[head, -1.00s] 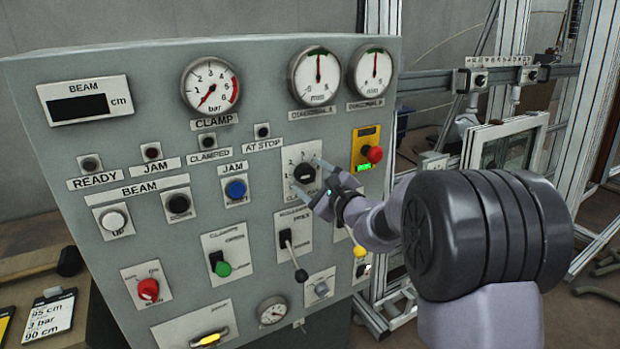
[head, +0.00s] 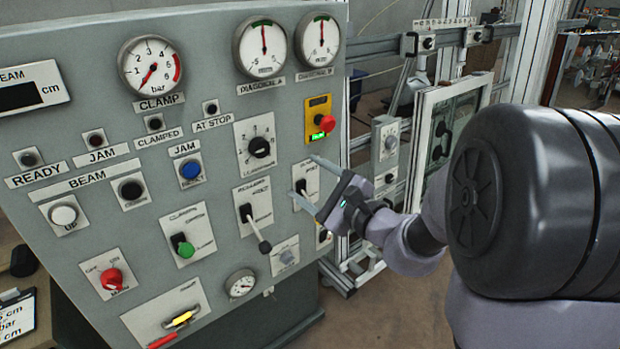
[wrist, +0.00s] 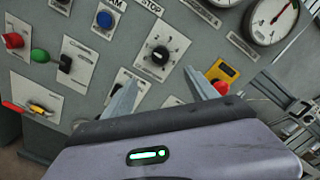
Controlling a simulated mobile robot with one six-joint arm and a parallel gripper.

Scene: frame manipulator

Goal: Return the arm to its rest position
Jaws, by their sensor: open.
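My gripper (head: 318,185) is open and empty in front of the right part of the grey control panel (head: 205,90). In the wrist view its two fingers (wrist: 162,95) stand apart with nothing between them. The black rotary selector (head: 259,147) is up and left of the fingers in the head view and apart from them; it also shows in the wrist view (wrist: 160,56). A dark lever switch on a plate (head: 301,187) sits behind the fingers and is partly hidden by them. My arm reaches in from the right.
A red stop button on a yellow box (head: 325,123) is just above the fingers. A metal frame with a window (head: 450,130) stands behind on the right.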

